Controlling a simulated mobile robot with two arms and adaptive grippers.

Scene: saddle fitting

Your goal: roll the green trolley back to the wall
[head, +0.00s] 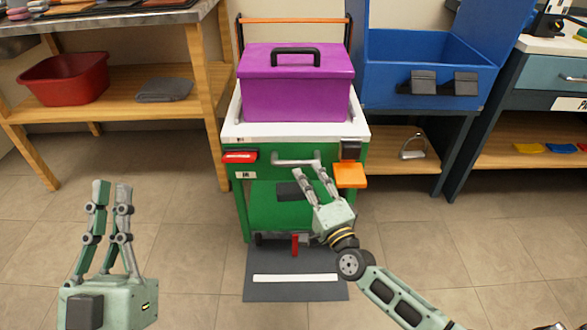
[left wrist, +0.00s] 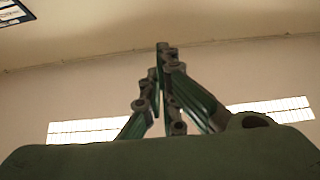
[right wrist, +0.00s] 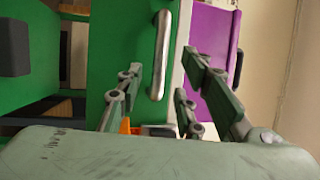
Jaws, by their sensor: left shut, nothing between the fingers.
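The green trolley (head: 261,206) stands in the middle of the head view, with a white top and a silver handle (head: 290,161) on its front. The handle also shows in the right wrist view (right wrist: 160,55). My right gripper (head: 310,172) is open just in front of the handle. In the right wrist view, the handle lies between the lines of its fingers (right wrist: 158,65); I cannot tell whether they touch it. My left gripper (head: 112,186) is shut and empty, raised at the lower left, away from the trolley. The wall (head: 400,13) is behind the trolley.
A purple toolbox (head: 262,98) sits on the trolley. A grey mat with a white stripe (head: 290,292) lies at its foot, near a red pedal (head: 295,244). A wooden bench (head: 150,85) stands left; a blue bin (head: 405,65) on a stand is close on the right.

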